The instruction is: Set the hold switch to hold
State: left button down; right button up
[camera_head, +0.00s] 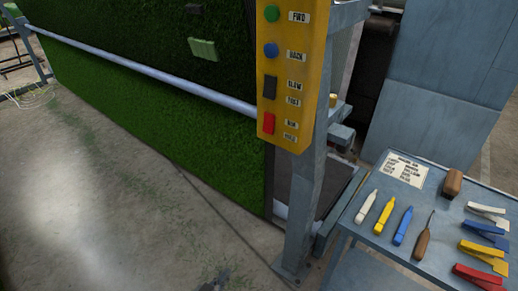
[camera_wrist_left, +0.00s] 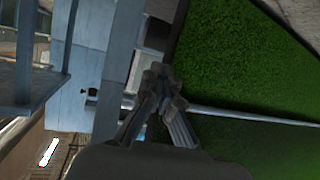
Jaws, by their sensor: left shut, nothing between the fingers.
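The yellow control panel (camera_head: 298,75) hangs on a grey post in the head view. Its red hold switch (camera_head: 268,123) is at the bottom, beside two small labels; the upper seems to read RUN and the lower HOLD. Which way the rocker is tipped is too small to tell. My left gripper (camera_wrist_left: 163,80) is shut and empty in the left wrist view, its fingertips together. In the head view only a small dark part of it (camera_head: 217,281) shows at the bottom edge, well below and apart from the panel. My right gripper is not in view.
Above the switch are a black switch (camera_head: 269,88), a blue button (camera_head: 271,50) and a green button (camera_head: 272,13). A turf sheet (camera_head: 150,95) hangs behind a metal rail (camera_head: 150,68). A tool table (camera_head: 365,232) with markers and clamps stands right.

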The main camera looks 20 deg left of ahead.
pick_arm(q)
jog(key=w+r+t+h, duration=0.1)
jog(key=w+r+t, duration=0.3)
jog(key=r, duration=0.7)
jog(key=d+r+m+t+h+b, duration=0.1)
jog(key=r+t+h, duration=0.2)
jog(key=r, duration=1.1)
jog(key=s+d+r+m+t+h+b, duration=0.1)
jog(key=d+r+t+h, duration=0.1)
jog(key=r, duration=1.2)
jog(key=shift+r+m+t+h, duration=0.3)
jog(key=shift+t+h, duration=0.3)
jog(key=shift+t, duration=0.2)
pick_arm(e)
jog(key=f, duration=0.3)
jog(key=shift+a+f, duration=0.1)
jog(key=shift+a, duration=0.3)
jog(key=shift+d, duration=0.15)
